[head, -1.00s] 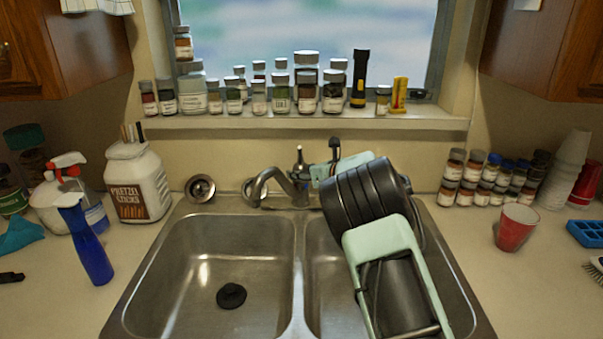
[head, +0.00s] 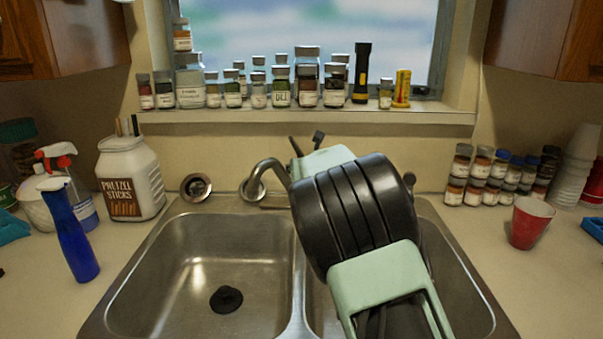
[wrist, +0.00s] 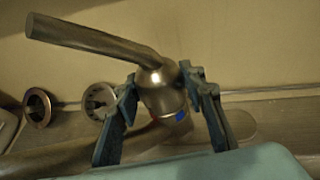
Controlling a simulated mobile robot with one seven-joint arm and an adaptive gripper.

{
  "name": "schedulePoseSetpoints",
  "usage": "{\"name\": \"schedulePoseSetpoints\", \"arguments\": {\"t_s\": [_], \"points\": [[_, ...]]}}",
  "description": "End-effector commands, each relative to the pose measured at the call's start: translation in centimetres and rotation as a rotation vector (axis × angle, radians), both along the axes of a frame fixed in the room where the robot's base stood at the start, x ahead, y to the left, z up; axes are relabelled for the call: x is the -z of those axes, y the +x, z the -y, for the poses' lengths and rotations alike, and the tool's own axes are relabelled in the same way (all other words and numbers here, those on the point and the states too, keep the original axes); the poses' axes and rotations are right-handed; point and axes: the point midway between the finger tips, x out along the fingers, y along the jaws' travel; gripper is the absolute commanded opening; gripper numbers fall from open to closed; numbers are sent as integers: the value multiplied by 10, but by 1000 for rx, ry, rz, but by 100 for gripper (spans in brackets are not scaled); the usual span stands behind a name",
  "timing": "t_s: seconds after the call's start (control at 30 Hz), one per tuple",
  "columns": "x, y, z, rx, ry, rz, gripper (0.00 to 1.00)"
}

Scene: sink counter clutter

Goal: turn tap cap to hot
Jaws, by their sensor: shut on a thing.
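The metal tap cap (wrist: 165,92) stands between the two fingers of my gripper (wrist: 163,88) in the wrist view, and the gripper is shut on it. Its long lever (wrist: 95,42) points to the upper left there. A red and blue mark (wrist: 180,115) shows low on the tap body. My arm hides the cap and the fingertips in the head view.
The left sink basin (head: 200,250) is empty apart from a black drain stopper (head: 226,299). Jars (head: 281,87) and a flashlight (head: 361,75) line the sill behind.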

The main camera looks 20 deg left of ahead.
Motion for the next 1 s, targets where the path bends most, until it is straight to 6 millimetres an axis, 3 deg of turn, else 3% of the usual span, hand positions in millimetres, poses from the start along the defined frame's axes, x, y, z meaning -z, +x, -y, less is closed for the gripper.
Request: {"name": "schedulePoseSetpoints", "arguments": {"t_s": [0.23, 0.27, 0.3, 0.73, 1.0], "points": [[1, 0, 0, 0, 1, -3, 13], [1, 0, 0, 0, 1, -3, 41], [1, 0, 0, 0, 1, -3, 45], [-1, 0, 0, -23, 0, -2, 46], [-4, 2, 1, -155, -2, -4, 46]]}}
